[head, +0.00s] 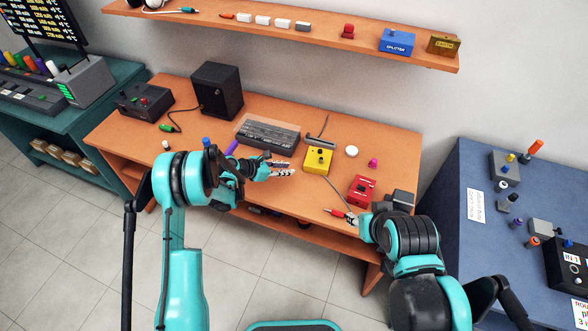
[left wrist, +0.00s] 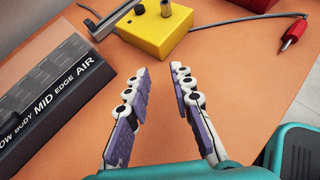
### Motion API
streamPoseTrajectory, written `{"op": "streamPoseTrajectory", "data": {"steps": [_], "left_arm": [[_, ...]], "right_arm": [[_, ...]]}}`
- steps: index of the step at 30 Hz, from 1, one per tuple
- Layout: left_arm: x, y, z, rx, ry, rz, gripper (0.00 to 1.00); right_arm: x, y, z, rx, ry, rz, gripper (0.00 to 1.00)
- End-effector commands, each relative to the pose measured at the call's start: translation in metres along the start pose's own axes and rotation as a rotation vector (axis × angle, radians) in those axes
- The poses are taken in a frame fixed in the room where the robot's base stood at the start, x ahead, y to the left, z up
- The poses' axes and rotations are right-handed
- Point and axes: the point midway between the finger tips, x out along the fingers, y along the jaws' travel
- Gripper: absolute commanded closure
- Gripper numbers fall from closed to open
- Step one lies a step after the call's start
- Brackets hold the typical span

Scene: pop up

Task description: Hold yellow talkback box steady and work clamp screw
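No clamp screw can be made out for sure. My left gripper (head: 285,170) is just left of the box, apart from it. In the left wrist view its fingers (left wrist: 159,72) are apart with nothing between them.
A red box (head: 362,190) stands right of the yellow one. A red plug (head: 338,213) on a grey cable lies near the front edge. A dark keyed unit (head: 268,134) stands behind my left gripper. A black speaker (head: 217,90) stands back left. A shelf (head: 300,32) hangs above.

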Motion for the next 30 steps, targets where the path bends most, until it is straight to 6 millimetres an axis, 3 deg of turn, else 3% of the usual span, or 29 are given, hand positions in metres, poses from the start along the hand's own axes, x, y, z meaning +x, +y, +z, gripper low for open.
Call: {"op": "streamPoseTrajectory", "data": {"steps": [3, 8, 9, 11, 13, 14, 22, 30], "left_arm": [[-0.027, 0.0, 0.0, -0.002, 0.0, 0.002, 0.77], [-0.05, 0.0, 0.0, -0.002, -0.001, 0.0, 0.77], [-0.054, 0.0, 0.0, -0.002, -0.001, 0.0, 0.74], [-0.057, 0.0, 0.0, -0.002, 0.004, -0.003, 0.59], [-0.053, -0.001, 0.002, -0.001, 0.03, -0.013, 0.4], [-0.049, -0.001, 0.003, -0.001, 0.051, -0.02, 0.39], [-0.004, -0.002, 0.029, -0.008, 0.417, -0.059, 0.39], [0.005, -0.001, 0.055, 0.0, 0.639, -0.006, 0.39]], "right_arm": [[0.0, 0.0, 0.0, 0.0, 0.0, 0.0, 0.6], [0.0, 0.0, 0.0, 0.0, 0.0, 0.0, 0.6], [0.0, 0.0, 0.0, 0.0, 0.0, 0.0, 0.6], [0.0, 0.0, 0.0, 0.0, 0.0, 0.0, 0.6], [0.0, 0.0, 0.0, 0.0, 0.0, 0.0, 0.6], [0.0, 0.0, 0.0, 0.0, 0.0, 0.0, 0.6], [0.0, 0.0, 0.0, 0.0, 0.0, 0.0, 0.6], [0.0, 0.0, 0.0, 0.0, 0.0, 0.0, 0.6]]}}
